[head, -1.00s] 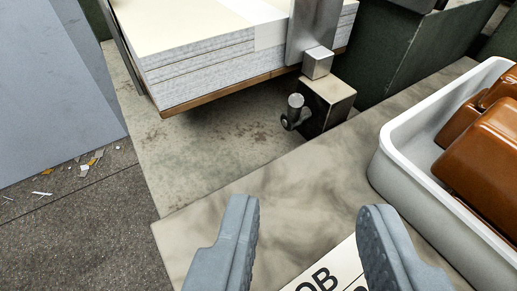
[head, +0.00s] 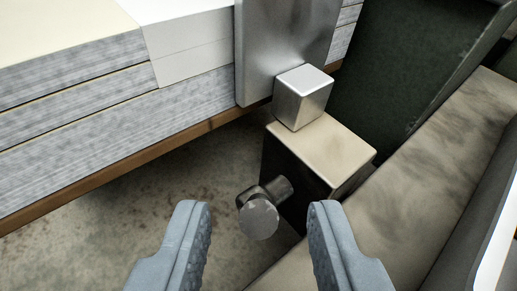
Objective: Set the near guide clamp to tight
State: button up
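The near guide clamp is a boxy block (head: 322,150) with a tan top and dark sides. A small metal cube (head: 303,98) sits on it against an upright metal guide plate (head: 285,42). A grey knob lever (head: 259,217) sticks out from the block's left side, its round end facing me. My gripper (head: 258,222) is open and empty. Its two grey fingers are to either side of the lever in the picture, with the lever showing in the gap. I cannot tell how far beyond the fingertips it is.
A stack of greyboard sheets (head: 110,110) on a brown board (head: 120,170) fills the left and back. A dark green panel (head: 410,60) stands behind on the right. A stained tan ledge (head: 440,150) runs along the right. Concrete floor shows below the stack.

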aim_at(243, 228)
jog(key=shift+x, duration=1.4)
grip_shut()
jog(key=shift+w+a+r+n+g, duration=0.1)
jog(key=shift+w+a+n+g, duration=0.2)
jog(key=shift+g, duration=0.2)
jog(key=shift+w+a+n+g+h, duration=0.2)
jog(key=shift+w+n+g+h, duration=0.15)
jog(key=shift+g, duration=0.3)
jog(key=shift+w+a+n+g+h, duration=0.1)
jog(key=shift+a+n+g+h, duration=0.15)
jog(key=shift+g+h, duration=0.3)
